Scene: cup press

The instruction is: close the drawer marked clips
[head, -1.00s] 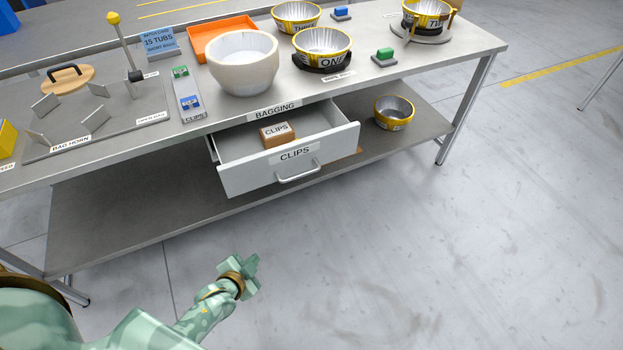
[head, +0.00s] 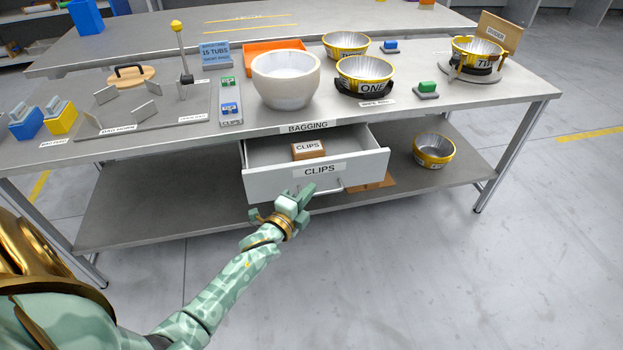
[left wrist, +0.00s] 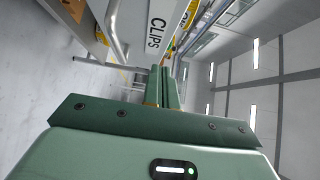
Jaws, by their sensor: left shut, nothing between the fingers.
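The drawer marked clips (head: 262,186) stands pulled out under the bench top, with a white front and a bar handle (head: 333,187). A brown box labelled clips (head: 308,150) lies inside it. My left gripper (head: 305,194) is shut and empty, in front of the lower middle of the drawer front, overlapping part of the handle in the head view. In the left wrist view the closed fingers (left wrist: 165,88) point toward the drawer front (left wrist: 160,12), with the handle (left wrist: 115,30) to their left. I cannot tell whether they touch it. My right gripper is out of view.
The bench top (head: 230,135) above the drawer carries a large white bowl (head: 285,80), yellow-rimmed tubs (head: 365,75) and an orange tray (head: 262,55). A lower shelf (head: 130,215) holds another tub (head: 434,151). The floor at front right is clear.

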